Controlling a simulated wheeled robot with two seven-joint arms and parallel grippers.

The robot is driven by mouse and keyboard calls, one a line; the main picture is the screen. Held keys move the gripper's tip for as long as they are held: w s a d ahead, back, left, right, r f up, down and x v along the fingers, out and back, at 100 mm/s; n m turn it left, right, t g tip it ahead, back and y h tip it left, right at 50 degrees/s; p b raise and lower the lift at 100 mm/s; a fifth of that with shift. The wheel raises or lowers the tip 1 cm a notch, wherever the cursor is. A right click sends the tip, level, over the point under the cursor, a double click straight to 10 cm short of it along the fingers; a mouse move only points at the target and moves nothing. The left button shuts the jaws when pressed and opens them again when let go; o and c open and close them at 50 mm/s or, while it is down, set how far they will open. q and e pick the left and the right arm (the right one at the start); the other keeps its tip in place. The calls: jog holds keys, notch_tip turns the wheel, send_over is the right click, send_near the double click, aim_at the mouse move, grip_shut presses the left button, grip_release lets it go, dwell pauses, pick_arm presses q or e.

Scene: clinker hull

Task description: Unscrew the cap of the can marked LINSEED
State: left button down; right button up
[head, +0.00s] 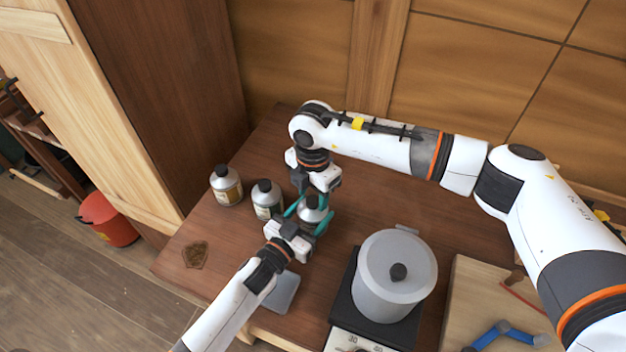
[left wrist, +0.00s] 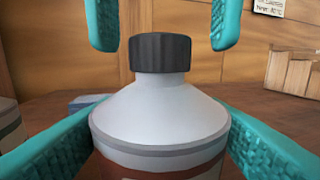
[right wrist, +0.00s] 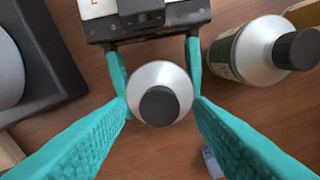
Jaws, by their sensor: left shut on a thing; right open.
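A grey-white can with a black cap stands on the brown bench, its shoulder showing in the left wrist view (left wrist: 160,110) and in the head view (head: 311,216). Its label is mostly hidden, so I cannot read its marking. My left gripper (head: 308,222) is shut on the can's body, one teal finger on each side. My right gripper (head: 313,193) is open and points down over the can. In the left wrist view its fingertips (left wrist: 164,44) stand on either side of the cap (left wrist: 160,53), apart from it. The cap also shows from above in the right wrist view (right wrist: 159,103).
Two similar black-capped cans stand to the left, a near one (head: 267,198) and a farther one (head: 226,187). A lidded grey pot (head: 395,280) sits on a dark appliance to the right. A grey flat plate (head: 282,293) lies in front. A tall wooden cabinet (head: 160,80) rises at left.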

jog(key=shift+f, duration=0.5)
